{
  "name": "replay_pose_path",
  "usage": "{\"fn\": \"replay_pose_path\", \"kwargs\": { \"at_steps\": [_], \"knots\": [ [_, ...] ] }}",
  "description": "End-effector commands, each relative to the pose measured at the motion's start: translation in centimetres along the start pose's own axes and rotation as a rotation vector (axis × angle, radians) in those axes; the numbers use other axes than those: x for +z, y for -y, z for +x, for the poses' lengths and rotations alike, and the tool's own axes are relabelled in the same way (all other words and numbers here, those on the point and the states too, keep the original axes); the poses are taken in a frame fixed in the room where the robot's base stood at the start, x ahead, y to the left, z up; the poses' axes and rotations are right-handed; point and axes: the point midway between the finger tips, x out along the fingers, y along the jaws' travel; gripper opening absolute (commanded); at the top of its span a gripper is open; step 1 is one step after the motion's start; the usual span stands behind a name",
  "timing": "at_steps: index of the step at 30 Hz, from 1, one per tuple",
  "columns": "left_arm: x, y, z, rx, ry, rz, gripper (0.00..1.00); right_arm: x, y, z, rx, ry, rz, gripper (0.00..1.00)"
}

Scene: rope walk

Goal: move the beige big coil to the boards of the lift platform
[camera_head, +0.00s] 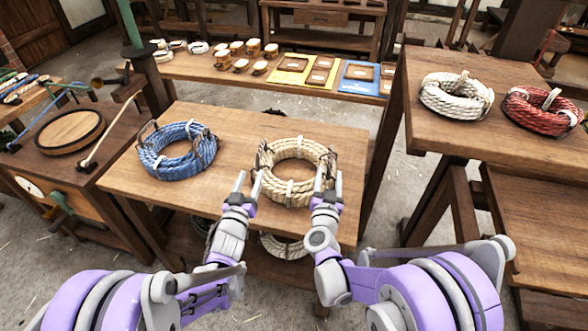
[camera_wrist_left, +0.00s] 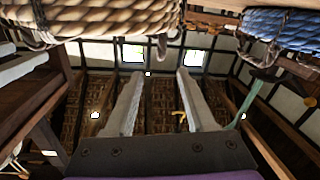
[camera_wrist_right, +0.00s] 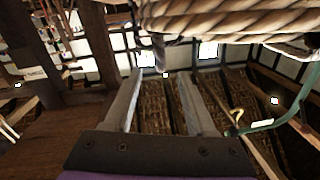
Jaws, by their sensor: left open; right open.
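The beige big coil (camera_head: 303,151) lies flat on a wooden table (camera_head: 237,130). It has white ties and dark handle-like loops at its left and right sides. My left gripper (camera_head: 248,183) is open at the coil's near left side. My right gripper (camera_head: 329,180) is open at its near right side, by the right loop. The coil also shows at the top of the left wrist view (camera_wrist_left: 100,16) and the right wrist view (camera_wrist_right: 235,20). Nothing shows between either pair of fingers. I cannot tell for sure which boards are the lift platform.
A blue coil (camera_head: 160,163) lies left on the same table. A white coil (camera_head: 455,97) and a red coil (camera_head: 541,108) lie on a higher wooden surface (camera_head: 432,137) at right. Lower boards (camera_head: 535,215) show beneath it. Another pale coil (camera_head: 283,247) sits under the table.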

Motion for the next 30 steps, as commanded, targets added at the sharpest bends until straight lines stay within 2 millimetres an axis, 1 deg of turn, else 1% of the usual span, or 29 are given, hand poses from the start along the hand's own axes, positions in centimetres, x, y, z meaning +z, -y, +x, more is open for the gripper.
{"fn": "replay_pose_path", "kwargs": {
  "at_steps": [5,12,18,23,30],
  "knots": [
    [0.0,0.0,2.4,0.000,0.000,0.000,0.55,0.0,-0.1,2.4,0.002,0.000,0.000,0.56],
    [0.0,0.0,6.9,0.000,0.001,-0.001,0.55,0.0,-0.1,6.9,0.001,0.000,0.000,0.56],
    [0.0,0.0,9.4,-0.001,0.001,0.000,0.55,0.0,0.0,9.4,0.000,0.000,0.000,0.56],
    [0.0,0.0,10.3,-0.001,0.001,0.000,0.55,0.0,0.0,10.3,0.000,0.000,0.000,0.56],
    [0.0,0.0,10.4,-0.001,0.001,0.000,0.55,0.0,0.0,10.4,-0.001,0.000,0.000,0.56]
  ]
}}
